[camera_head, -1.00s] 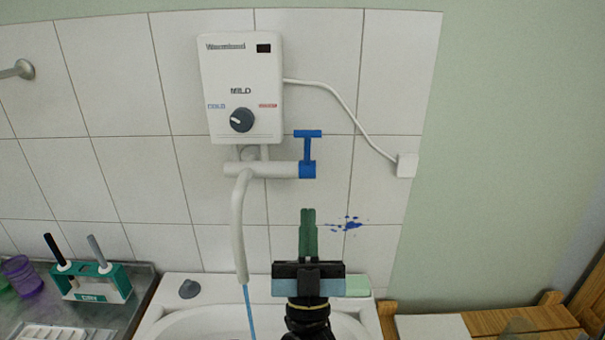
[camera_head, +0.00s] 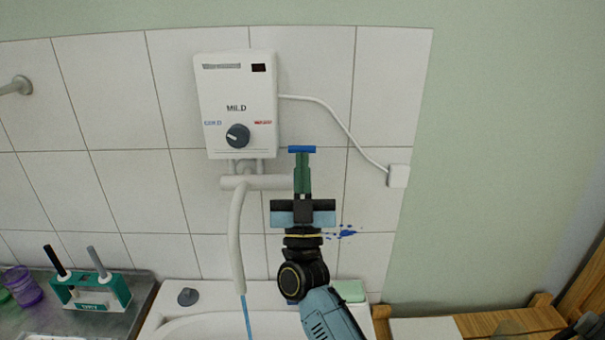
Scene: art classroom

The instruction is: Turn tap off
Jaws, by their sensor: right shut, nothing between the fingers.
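The blue tap handle (camera_head: 301,149) stands upright at the right end of the white tap body (camera_head: 268,182) below the water heater. Its top bar shows above my right gripper (camera_head: 302,158), while its stem and base are hidden behind the fingers. The right gripper points upward, with its green fingers shut and nothing between them. The fingertips overlap the handle just under the bar; I cannot tell if they touch. A blue stream of water (camera_head: 247,318) runs from the white spout (camera_head: 236,245) into the basin. My left gripper is not in view.
The white heater (camera_head: 236,105) with a dark knob hangs on the tiled wall. Its cable runs to a wall box (camera_head: 398,176). A white basin (camera_head: 165,322) lies below. At left, a green holder (camera_head: 95,293) and purple cup (camera_head: 24,286) stand on a metal counter.

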